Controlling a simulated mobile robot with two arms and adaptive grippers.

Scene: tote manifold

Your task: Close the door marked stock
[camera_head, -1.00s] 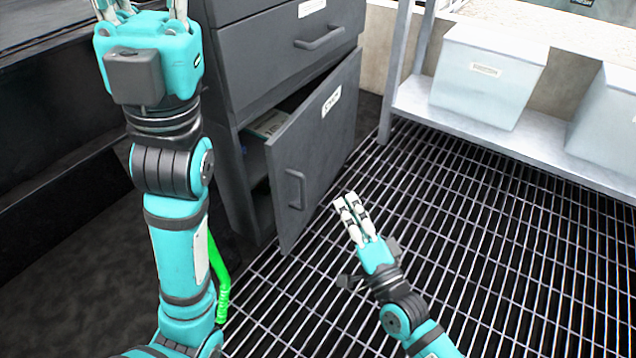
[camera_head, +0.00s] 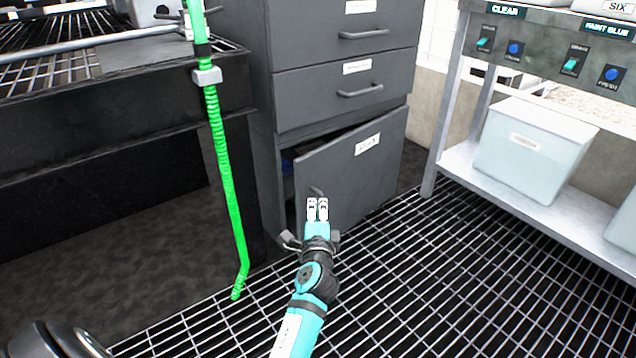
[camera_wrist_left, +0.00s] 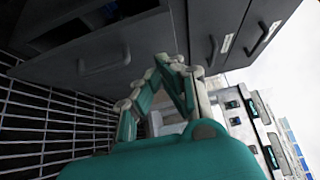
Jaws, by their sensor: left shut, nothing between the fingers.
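The grey door with a white label (camera_head: 367,144) is the lowest front of a dark grey cabinet (camera_head: 262,120). The label is too small to read surely. The door stands ajar, with a dark gap along its left side. Its handle (camera_head: 317,191) is partly hidden behind my left gripper (camera_head: 317,208). This gripper is shut and empty, in front of the door's lower left part; I cannot tell whether it touches. In the left wrist view the door (camera_wrist_left: 150,45) with its handle (camera_wrist_left: 105,64) lies beyond the fingers (camera_wrist_left: 175,75). My right gripper is out of view.
Two closed drawers (camera_head: 345,90) sit above the door. A green hose (camera_head: 225,165) hangs left of the cabinet beside a dark bench (camera_head: 110,120). A shelf rack (camera_head: 455,170) with a pale bin (camera_head: 535,150) stands right. The grating floor (camera_head: 430,270) is open in front.

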